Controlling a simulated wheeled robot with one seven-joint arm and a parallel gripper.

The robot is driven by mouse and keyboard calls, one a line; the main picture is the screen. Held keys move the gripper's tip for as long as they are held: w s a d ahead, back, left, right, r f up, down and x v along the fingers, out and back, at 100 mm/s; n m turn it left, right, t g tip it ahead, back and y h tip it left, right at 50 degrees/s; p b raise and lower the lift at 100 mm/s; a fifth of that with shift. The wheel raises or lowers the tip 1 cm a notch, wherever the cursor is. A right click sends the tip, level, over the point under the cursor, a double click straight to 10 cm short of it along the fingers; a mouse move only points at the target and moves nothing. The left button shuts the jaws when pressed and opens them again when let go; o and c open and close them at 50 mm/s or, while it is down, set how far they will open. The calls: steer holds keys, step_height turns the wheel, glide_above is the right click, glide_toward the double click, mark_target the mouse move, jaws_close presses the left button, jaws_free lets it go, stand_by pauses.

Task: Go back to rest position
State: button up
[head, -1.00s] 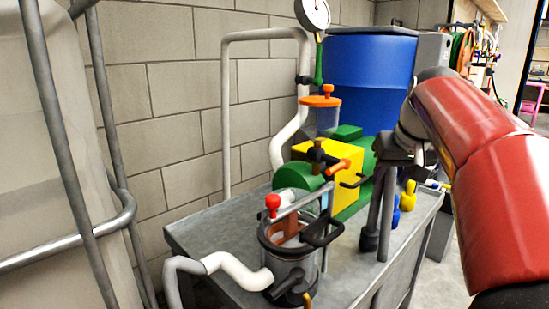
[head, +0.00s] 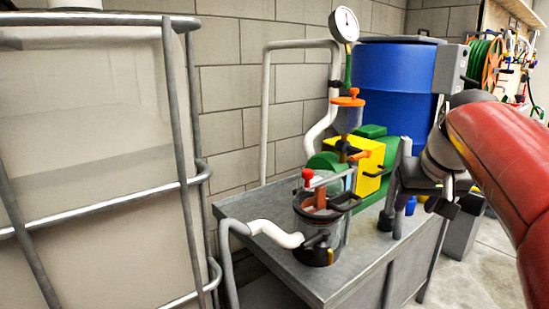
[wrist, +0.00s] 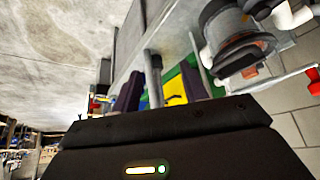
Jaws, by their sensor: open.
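My gripper (wrist: 160,75) shows in the wrist view with its two dark fingers apart and nothing held between them. In the head view my gripper (head: 415,200) hangs from my red arm at the right, in front of the right part of the metal bench (head: 262,222). Its fingertips are partly hard to make out there. The clear filter housing (head: 318,235), with a red-knobbed handle across its top, stands on the bench to the left of my gripper. The yellow and green pump unit (head: 368,168) stands behind it, between the filter and my gripper.
A large white tank in a metal tube cage (head: 180,110) fills the left. A pressure gauge (head: 344,25), a clear cup with an orange lid (head: 349,108) and a blue barrel (head: 395,80) stand at the back.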

steer(key=s+a+f+p, duration=0.2)
steer(key=s+a+f, duration=0.3)
steer(key=s, duration=0.4)
steer(key=s+a+f+n+p, duration=0.1)
steer(key=s+a+f+p, duration=0.2)
steer(key=s+a+f, duration=0.3)
steer(key=s, duration=0.3)
steer(key=shift+f+y+p, duration=0.15)
steer(key=shift+y+p, duration=0.15)
steer(key=shift+p, duration=0.05)
